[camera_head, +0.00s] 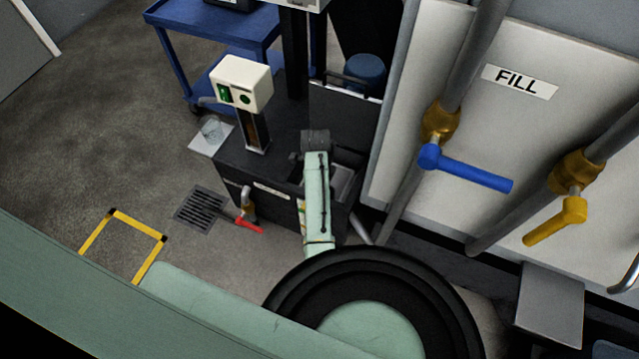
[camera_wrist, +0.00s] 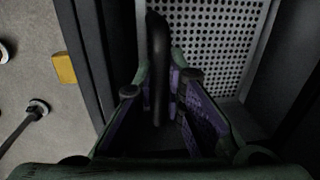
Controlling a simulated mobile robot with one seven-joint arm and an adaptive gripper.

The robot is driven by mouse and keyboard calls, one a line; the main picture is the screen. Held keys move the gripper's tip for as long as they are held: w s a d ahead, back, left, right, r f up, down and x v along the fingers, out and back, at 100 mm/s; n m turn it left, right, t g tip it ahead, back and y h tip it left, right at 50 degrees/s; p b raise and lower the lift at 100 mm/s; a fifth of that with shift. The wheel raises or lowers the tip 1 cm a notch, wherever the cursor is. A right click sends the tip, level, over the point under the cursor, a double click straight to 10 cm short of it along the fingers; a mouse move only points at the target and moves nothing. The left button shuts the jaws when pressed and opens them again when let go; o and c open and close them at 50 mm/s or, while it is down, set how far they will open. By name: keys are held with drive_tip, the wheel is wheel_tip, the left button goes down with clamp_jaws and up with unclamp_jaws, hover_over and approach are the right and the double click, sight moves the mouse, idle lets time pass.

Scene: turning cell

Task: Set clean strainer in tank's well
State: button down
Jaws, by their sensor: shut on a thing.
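My gripper (camera_wrist: 162,85) is shut on the upright black handle of the strainer, whose pale perforated plate (camera_wrist: 225,45) shows behind the fingers in the wrist view. Dark walls (camera_wrist: 82,55) stand left and right of the plate. In the head view my gripper (camera_head: 315,140) is over the right part of the dark tank (camera_head: 285,135), beside its opening. A light grey surface (camera_head: 343,180) shows there, partly hidden by my arm. I cannot tell whether the strainer is seated in the well or held above it.
A cream box (camera_head: 241,82) on a post stands on the tank. A clear beaker (camera_head: 211,131) sits left on a white pad. A red valve lever (camera_head: 250,226) sticks out in front. A FILL panel (camera_head: 410,110) with blue (camera_head: 465,170) and yellow (camera_head: 553,222) levers is at right.

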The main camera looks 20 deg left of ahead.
drive_tip(key=shift+f, duration=0.3)
drive_tip(key=shift+f, duration=0.15)
drive_tip(key=shift+f, duration=0.4)
drive_tip(key=shift+f, duration=0.1)
drive_tip(key=c, duration=1.9)
unclamp_jaws()
drive_tip(key=shift+c, duration=0.2)
wheel_tip(320, 180, up, 13)
drive_tip(key=s+b, duration=0.1)
